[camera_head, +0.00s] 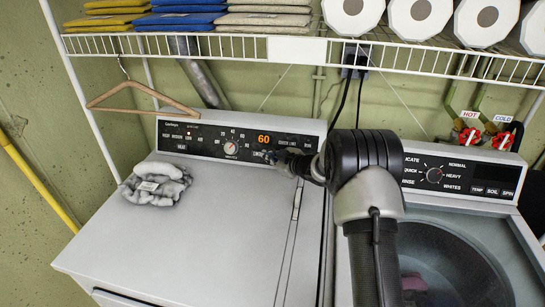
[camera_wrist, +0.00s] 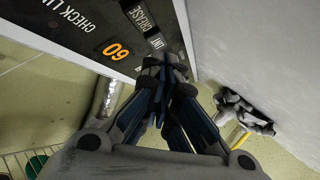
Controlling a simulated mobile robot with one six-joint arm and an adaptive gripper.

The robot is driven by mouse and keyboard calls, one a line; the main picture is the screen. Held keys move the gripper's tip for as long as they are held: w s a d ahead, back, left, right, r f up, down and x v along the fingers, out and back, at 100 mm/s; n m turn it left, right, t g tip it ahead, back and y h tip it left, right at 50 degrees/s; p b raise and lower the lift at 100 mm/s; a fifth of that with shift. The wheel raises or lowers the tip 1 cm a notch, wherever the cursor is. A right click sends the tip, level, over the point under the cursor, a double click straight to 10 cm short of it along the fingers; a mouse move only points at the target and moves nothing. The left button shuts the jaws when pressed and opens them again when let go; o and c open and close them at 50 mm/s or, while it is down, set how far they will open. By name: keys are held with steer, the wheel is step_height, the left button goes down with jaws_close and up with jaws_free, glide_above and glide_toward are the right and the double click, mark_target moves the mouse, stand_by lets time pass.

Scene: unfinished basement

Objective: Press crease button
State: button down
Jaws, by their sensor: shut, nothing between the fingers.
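The dryer control panel (camera_head: 240,139) stands at the back of the white dryer, with a lit orange 60. In the head view my gripper hides the crease area.
Grey folded cloth (camera_head: 156,183) lies on the dryer top (camera_head: 200,230) at left. A wooden hanger (camera_head: 140,97) hangs from the wire shelf (camera_head: 200,45) above, which holds towels and paper rolls. The washer (camera_head: 450,225) stands at right. Much of the dryer top is clear.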

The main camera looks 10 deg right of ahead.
steer(key=shift+w+d+f+p, duration=0.25)
steer(key=shift+w+f, duration=0.1)
steer(key=shift+w, duration=0.3)
steer(key=shift+w+d+f+p, duration=0.15)
steer(key=shift+w+d+f, duration=0.15)
steer(key=shift+w, duration=0.3)
stand_by(0.6)
steer(key=shift+w+d+f, duration=0.1)
steer(key=shift+w+f, duration=0.05)
steer(key=shift+w, duration=0.2)
steer(key=shift+w+d+f+p, duration=0.2)
steer(key=shift+w+f+p, duration=0.05)
steer(key=shift+w+p, duration=0.1)
stand_by(0.8)
steer(key=shift+s+a+r, duration=0.3)
steer(key=shift+s+r, duration=0.1)
steer(key=shift+s, duration=0.3)
steer(key=s, duration=0.1)
steer(key=s+a+r, duration=0.1)
steer(key=s+r, duration=0.1)
steer(key=s, duration=0.1)
steer(key=shift+s+a+r, duration=0.1)
steer(key=shift+a, duration=0.3)
